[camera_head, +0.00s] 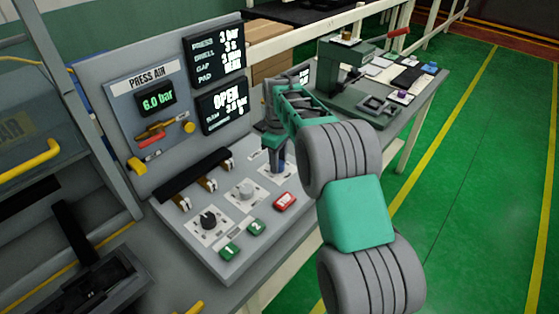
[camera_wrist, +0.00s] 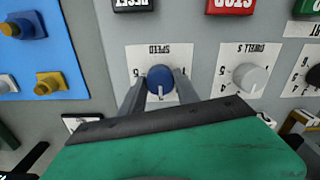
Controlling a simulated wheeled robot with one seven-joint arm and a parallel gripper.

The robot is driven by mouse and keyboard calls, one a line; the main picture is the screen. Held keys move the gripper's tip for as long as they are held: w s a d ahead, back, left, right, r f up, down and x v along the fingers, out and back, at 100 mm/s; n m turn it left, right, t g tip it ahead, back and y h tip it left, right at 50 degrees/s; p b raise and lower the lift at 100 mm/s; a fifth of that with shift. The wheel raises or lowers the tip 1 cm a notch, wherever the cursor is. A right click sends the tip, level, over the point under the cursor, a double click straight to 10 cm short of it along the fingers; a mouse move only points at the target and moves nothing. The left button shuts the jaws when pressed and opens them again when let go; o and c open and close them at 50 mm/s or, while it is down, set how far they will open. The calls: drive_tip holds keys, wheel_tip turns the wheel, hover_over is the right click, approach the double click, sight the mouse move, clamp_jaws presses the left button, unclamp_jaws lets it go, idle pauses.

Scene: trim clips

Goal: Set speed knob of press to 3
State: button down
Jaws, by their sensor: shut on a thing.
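The speed knob (camera_wrist: 160,79) is blue, on a white plate (camera_wrist: 178,52) whose word SPEED reads upside down in the wrist view. Its white line points down in that picture, away from the word. I cannot read the figure at the line; my gripper hides that part of the dial. My gripper (camera_wrist: 160,88) has one finger on each side of the knob and is shut on it. In the head view my gripper (camera_head: 277,166) reaches down onto the far right dial of the press panel (camera_head: 236,264), hiding most of the knob.
A white DWELL knob (camera_wrist: 243,77) is close beside, with a black knob (camera_head: 209,218) beyond. A red STOP button (camera_head: 284,201) and green buttons (camera_head: 256,227) sit near the panel's front. Display screens (camera_head: 224,104) stand behind. A blue plate (camera_wrist: 38,45) shows in the wrist view.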

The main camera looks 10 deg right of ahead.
drive_tip(key=shift+w+r, duration=0.15)
drive_tip(key=shift+r, duration=0.05)
drive_tip(key=c, duration=1.2)
unclamp_jaws()
drive_tip(key=shift+c, duration=0.2)
drive_tip(key=o, duration=0.3)
drive_tip(key=shift+f, duration=0.15)
drive_tip(key=shift+o, duration=0.2)
wheel_tip(320, 180, up, 8)
drive_tip(key=shift+f+b, duration=0.1)
drive_tip(key=shift+b, duration=0.45)
